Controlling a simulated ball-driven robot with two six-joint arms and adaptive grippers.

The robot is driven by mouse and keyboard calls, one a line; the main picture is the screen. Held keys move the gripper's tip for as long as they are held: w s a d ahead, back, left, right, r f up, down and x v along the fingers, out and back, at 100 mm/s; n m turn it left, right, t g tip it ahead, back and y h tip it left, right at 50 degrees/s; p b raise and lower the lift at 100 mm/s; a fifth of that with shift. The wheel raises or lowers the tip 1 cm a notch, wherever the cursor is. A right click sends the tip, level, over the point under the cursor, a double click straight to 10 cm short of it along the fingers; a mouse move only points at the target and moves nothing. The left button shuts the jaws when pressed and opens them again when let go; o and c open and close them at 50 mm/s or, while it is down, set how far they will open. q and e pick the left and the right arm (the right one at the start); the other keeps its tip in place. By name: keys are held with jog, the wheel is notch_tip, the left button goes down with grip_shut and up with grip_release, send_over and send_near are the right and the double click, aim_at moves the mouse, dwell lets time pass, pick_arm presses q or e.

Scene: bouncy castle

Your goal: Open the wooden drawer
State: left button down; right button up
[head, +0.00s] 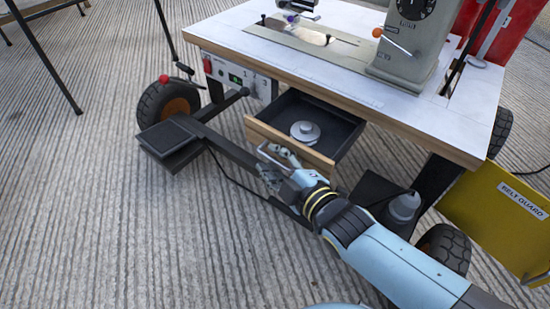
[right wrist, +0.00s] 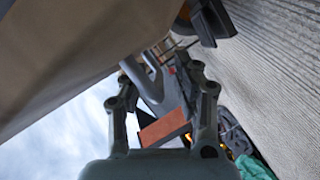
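The wooden drawer (head: 290,139) under the white table top is pulled out, showing its black inside with a round grey-white piece in it. Its wooden front carries a metal handle (head: 268,155). My right gripper (head: 278,166) is at the handle, in front of the drawer front. In the right wrist view its two fingers (right wrist: 163,75) stand apart, with a grey bar of the handle (right wrist: 147,80) between them. Contact with the handle cannot be made out. The drawer front (right wrist: 80,50) looms at the upper left there. My left gripper is not in view.
The table (head: 310,68) carries a grey machine (head: 408,45). A control box (head: 238,78) hangs left of the drawer. Black frame bars, a pedal (head: 172,140) and wheels lie below. A yellow belt guard (head: 495,215) stands at right.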

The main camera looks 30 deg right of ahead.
jog(key=v, duration=1.2)
dwell(0.4)
